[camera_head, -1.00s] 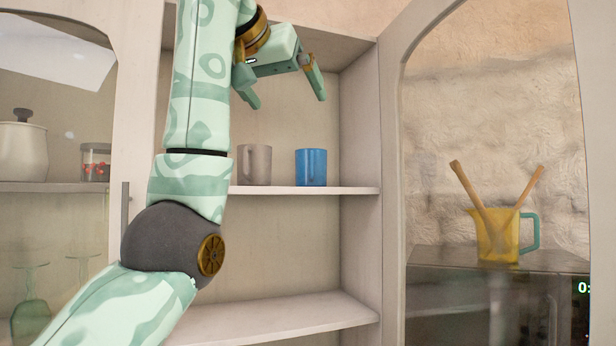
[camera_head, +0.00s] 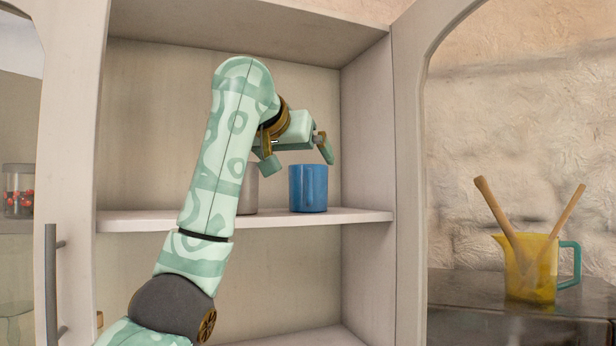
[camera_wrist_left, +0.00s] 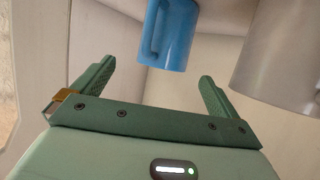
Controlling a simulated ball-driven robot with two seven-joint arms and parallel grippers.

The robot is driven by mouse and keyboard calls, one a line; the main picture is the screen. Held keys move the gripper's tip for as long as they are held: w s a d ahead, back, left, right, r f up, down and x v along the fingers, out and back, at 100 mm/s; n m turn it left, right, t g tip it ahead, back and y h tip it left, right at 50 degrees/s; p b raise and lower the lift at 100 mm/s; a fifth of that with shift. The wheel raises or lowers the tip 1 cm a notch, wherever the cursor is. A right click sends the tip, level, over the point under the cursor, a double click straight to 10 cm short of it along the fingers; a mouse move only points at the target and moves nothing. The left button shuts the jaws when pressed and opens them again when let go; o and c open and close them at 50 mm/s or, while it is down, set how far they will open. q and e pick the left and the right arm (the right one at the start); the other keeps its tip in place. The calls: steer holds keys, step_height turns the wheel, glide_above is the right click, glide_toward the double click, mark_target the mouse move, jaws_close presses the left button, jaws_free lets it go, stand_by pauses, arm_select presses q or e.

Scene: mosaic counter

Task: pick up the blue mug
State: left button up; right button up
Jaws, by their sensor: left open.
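The blue mug (camera_head: 308,188) stands upright on the cabinet's middle shelf, right of a grey mug (camera_head: 248,190) that my left arm partly hides. My left gripper (camera_head: 299,160) is open and empty, just above and in front of the blue mug's rim in the head view. In the left wrist view the blue mug (camera_wrist_left: 168,36) and its handle show beyond the two fingers, between them and apart from them. My right gripper is not in view.
The grey mug (camera_wrist_left: 285,55) is close beside the blue one. The cabinet's right side wall and open glass door (camera_head: 408,180) stand to the right. A yellow jug (camera_head: 530,268) with wooden utensils shows through the door's glass. The shelf (camera_head: 350,216) is bare right of the blue mug.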

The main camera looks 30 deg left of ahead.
mark_target(304, 168)
arm_select(q)
steer(key=p+x, duration=0.4)
steer(key=x, duration=0.1)
steer(key=shift+w+a+r, duration=0.2)
steer(key=shift+w+a, duration=0.1)
steer(key=shift+w+a+f, duration=0.15)
steer(key=shift+w+f, duration=0.15)
steer(key=shift+w, duration=0.1)
steer(key=shift+s+r, duration=0.1)
steer(key=shift+s, duration=0.1)
steer(key=c, duration=1.2)
steer(key=shift+c, duration=0.2)
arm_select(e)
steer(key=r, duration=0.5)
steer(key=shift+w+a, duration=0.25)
